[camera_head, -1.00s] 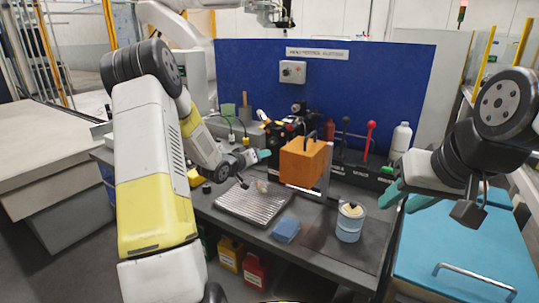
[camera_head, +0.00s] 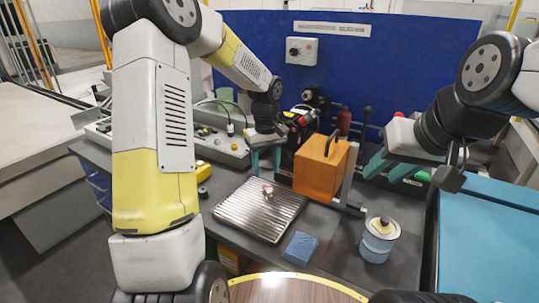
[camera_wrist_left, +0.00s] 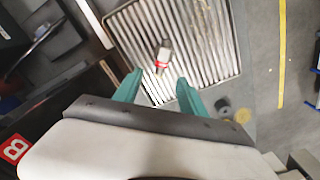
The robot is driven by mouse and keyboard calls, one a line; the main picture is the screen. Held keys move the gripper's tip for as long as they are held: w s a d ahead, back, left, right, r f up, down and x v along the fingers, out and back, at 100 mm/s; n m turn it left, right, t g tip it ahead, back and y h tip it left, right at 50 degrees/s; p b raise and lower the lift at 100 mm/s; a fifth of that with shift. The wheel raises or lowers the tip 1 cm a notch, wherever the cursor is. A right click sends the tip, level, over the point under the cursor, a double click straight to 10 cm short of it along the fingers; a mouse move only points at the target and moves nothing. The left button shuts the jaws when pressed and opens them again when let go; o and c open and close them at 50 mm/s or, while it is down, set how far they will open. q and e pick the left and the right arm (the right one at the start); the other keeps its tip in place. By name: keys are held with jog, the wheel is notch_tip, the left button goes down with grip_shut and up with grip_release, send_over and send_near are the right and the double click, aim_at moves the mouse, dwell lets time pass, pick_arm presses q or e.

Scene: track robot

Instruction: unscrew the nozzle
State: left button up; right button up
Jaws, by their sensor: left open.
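A small grey nozzle part with a red band (camera_head: 267,190) rests on the ribbed metal tray (camera_head: 236,222). In the left wrist view the nozzle (camera_wrist_left: 163,53) is ahead of the fingertips, roughly in line with the gap between them. My left gripper (camera_head: 265,172) points down over the tray's back edge, with its teal fingers apart and empty. Its fingers also show in the left wrist view (camera_wrist_left: 158,84). It appears apart from the nozzle. My right gripper (camera_head: 384,172) is at the right, near the back of the bench, with its teal fingers apart and nothing visible between them.
An orange block with a black handle (camera_head: 320,170) stands right of the tray, near my left gripper. A blue sponge (camera_head: 300,248) and a pale-blue can (camera_head: 378,241) sit at the front right. A control box (camera_head: 222,143) stands behind left. A blue panel (camera_head: 390,60) closes the back.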

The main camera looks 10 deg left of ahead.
aim_at(266, 187)
pick_arm(q)
jog(key=shift+f, duration=3.85)
jog(key=shift+s, duration=0.1)
grip_shut()
